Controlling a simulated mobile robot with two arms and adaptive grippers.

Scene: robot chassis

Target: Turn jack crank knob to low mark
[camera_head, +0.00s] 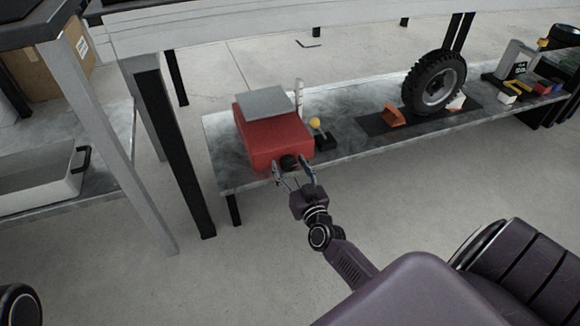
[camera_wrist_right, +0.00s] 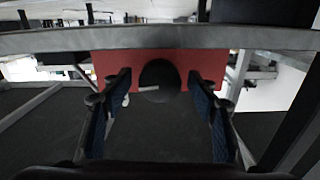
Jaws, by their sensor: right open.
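The jack is a red box (camera_head: 275,140) with a grey plate (camera_head: 264,102) on top, near the left end of the low grey table. Its round black crank knob (camera_head: 289,161) is on the front face. In the right wrist view the dark knob (camera_wrist_right: 160,76) stands against the red face (camera_wrist_right: 207,65), with a pale line (camera_wrist_right: 149,88) pointing left. My right gripper (camera_head: 291,168) is open, its fingers on either side of the knob; contact cannot be told. No low mark is readable. My left gripper is not in view.
Beside the jack stand a white post (camera_head: 299,95) and a yellow ball-topped lever (camera_head: 315,123). Farther right are an orange wedge (camera_head: 393,115) and a black tire (camera_head: 434,82). Table posts (camera_head: 175,150) rise to the left. The floor in front is clear.

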